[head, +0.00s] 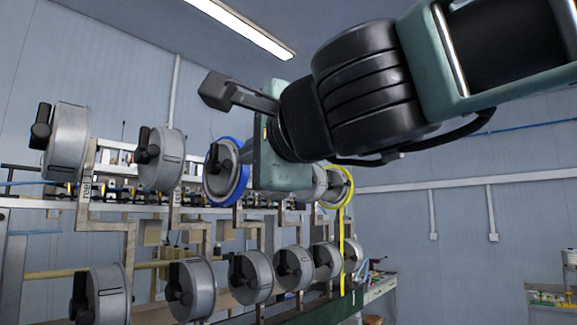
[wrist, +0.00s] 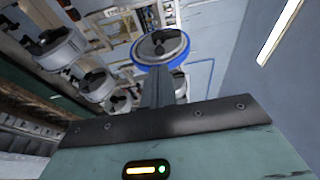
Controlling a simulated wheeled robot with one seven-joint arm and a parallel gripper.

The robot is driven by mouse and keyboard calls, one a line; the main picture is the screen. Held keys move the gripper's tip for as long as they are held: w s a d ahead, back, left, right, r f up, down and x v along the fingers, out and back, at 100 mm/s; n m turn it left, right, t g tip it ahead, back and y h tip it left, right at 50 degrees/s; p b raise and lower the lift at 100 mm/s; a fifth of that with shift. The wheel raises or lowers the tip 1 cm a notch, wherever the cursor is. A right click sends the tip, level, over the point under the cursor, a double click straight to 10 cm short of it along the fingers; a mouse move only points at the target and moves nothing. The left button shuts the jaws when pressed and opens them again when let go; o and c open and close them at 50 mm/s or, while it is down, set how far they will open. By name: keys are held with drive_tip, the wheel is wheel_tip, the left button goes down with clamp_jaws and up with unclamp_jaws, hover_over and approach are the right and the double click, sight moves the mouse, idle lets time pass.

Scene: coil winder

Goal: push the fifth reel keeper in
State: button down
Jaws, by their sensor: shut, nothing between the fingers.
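Grey reels with black keepers across their hubs hang in two rows on the winder. A blue-rimmed reel (head: 240,183) is in the upper row, its black keeper (head: 215,158) facing left. My gripper (head: 247,152) is beside this reel, its palm block hiding part of the row behind. In the wrist view my shut, empty gripper (wrist: 157,72) points at the blue-rimmed reel (wrist: 162,60). Its tips overlap the reel's lower edge there; I cannot tell whether they touch. A yellow-rimmed reel (head: 347,186) is farther right. I cannot tell which keeper is the fifth.
Lower-row reels (head: 193,290) stand below, close together. Metal brackets (head: 85,190) and a rail run along the upper row. A yellow strip (head: 341,250) hangs from the yellow-rimmed reel. Open room lies to the right, before the blue-grey wall (head: 450,225).

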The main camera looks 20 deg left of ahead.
drive_tip(key=shift+v, duration=1.95)
drive_tip(key=shift+w, duration=0.1)
